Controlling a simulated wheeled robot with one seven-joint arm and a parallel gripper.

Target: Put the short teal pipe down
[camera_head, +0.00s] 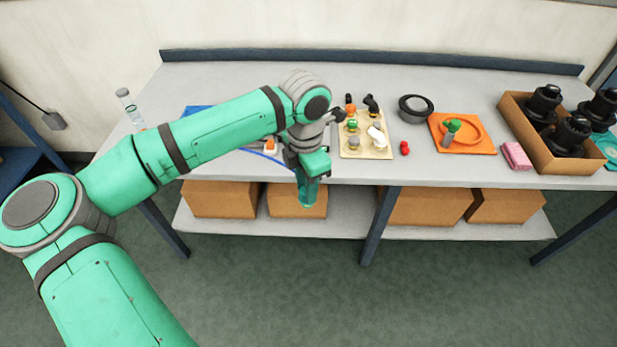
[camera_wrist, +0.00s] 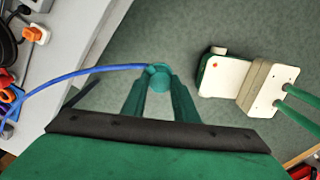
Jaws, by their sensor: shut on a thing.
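The short teal pipe (camera_head: 307,193) hangs from my gripper (camera_head: 311,168) in the head view, in front of the table's front edge. Behind it are the lower shelf and a cardboard box. In the wrist view the round teal end of the pipe (camera_wrist: 159,78) shows between the tips of my gripper's two fingers (camera_wrist: 158,92), which are shut on it. Green floor lies beyond it in that view. A blue hose (camera_wrist: 82,72) runs from the table side to the pipe's end; I cannot tell whether it is joined to it.
The grey table (camera_head: 455,170) carries a cream board (camera_head: 367,152) with several fittings, a black-rimmed bowl (camera_head: 415,108), an orange tray (camera_head: 480,146), a pink block (camera_head: 516,155) and a cardboard crate (camera_head: 553,164) of black parts. A clear bottle (camera_head: 126,104) stands at left. My arm hides part of the tabletop.

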